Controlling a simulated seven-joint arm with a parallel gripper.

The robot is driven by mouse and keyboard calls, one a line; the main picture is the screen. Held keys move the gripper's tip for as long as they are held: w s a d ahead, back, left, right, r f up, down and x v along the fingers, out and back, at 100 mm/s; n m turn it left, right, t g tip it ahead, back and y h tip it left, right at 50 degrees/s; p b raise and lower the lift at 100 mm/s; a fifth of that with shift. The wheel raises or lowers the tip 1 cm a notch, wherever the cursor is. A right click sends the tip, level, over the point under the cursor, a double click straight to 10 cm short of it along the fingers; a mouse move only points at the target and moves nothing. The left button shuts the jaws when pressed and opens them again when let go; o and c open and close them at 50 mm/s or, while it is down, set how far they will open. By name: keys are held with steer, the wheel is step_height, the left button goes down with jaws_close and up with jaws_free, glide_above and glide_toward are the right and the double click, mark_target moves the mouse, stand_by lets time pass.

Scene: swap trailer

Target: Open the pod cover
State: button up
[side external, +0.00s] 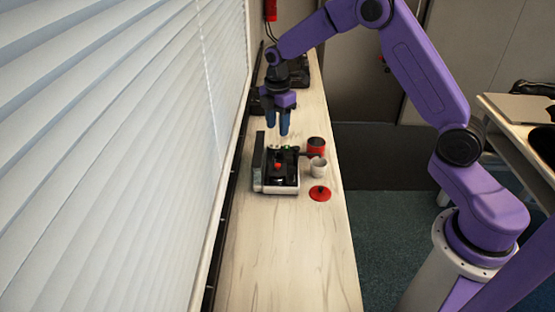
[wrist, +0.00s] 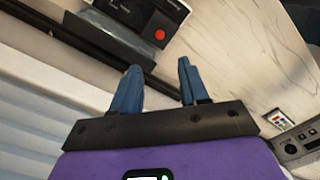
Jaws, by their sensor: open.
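A small black and white machine (side external: 276,181) stands on the pale wooden counter, with a red spot on its dark top. I take it for the pod machine; its cover cannot be told apart clearly at this size. In the wrist view part of a dark machine with a red round button (wrist: 160,34) shows at the top, beyond the fingers. My gripper (side external: 277,132) hangs pointing down above the far end of the machine, apart from it. In the wrist view its two blue fingers (wrist: 158,66) are spread with nothing between them.
A red pot (side external: 316,146), a white cup (side external: 318,168) and a red lid (side external: 320,194) stand right of the machine. White blinds (side external: 120,150) border the counter on the left. Dark appliances (side external: 298,70) stand farther back. The near counter (side external: 285,255) is clear.

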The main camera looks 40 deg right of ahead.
mark_target(278, 164)
step_height(278, 164, down, 13)
steer(key=shift+f, duration=0.2)
stand_by(0.4)
jaws_close()
